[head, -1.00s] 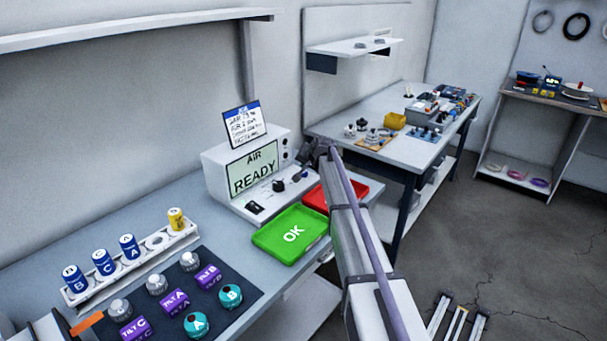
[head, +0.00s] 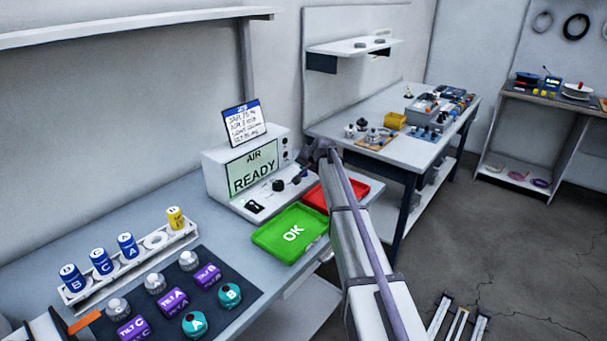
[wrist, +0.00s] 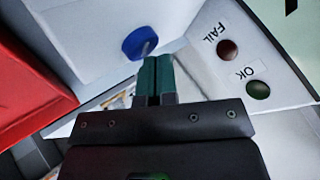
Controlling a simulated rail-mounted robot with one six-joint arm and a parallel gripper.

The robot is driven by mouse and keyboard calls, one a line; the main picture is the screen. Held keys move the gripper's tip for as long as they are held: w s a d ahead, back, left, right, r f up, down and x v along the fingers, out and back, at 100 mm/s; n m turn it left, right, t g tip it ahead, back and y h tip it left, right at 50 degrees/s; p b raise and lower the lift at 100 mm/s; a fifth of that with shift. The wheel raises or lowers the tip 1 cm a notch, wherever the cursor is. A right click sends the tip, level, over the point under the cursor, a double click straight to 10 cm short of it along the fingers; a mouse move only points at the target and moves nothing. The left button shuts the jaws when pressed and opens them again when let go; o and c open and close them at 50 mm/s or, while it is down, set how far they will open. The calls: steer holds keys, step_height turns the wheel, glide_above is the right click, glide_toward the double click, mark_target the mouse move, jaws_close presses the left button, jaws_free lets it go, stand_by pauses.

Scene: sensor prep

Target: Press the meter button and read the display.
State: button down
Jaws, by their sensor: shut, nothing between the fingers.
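The meter (head: 216,178) is a white box on the bench in the head view. Its pale green display (head: 254,172) reads "AIR READY". In the wrist view, a round blue button (wrist: 140,43) sits on a white surface. My gripper (wrist: 153,62) is shut and empty, with its teal fingertips close to the blue button's lower right edge. I cannot tell whether they touch it. In the head view my arm hides most of the gripper. A dark red FAIL lamp (wrist: 228,49) and a dark green OK lamp (wrist: 258,90) are to the right in the wrist view.
A green OK tray (head: 270,240) lies in front of the meter, with a red tray (head: 362,190) beside it. A card (head: 243,122) stands on top of the meter.

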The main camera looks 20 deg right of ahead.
steer(key=shift+f+b, duration=0.3)
steer(key=shift+f, duration=0.05)
steer(key=shift+r, duration=0.15)
stand_by(0.3)
steer(key=shift+r+p, duration=0.8)
steer(key=shift+p, duration=0.1)
step_height(320, 180, up, 5)
steer(key=p, duration=0.5)
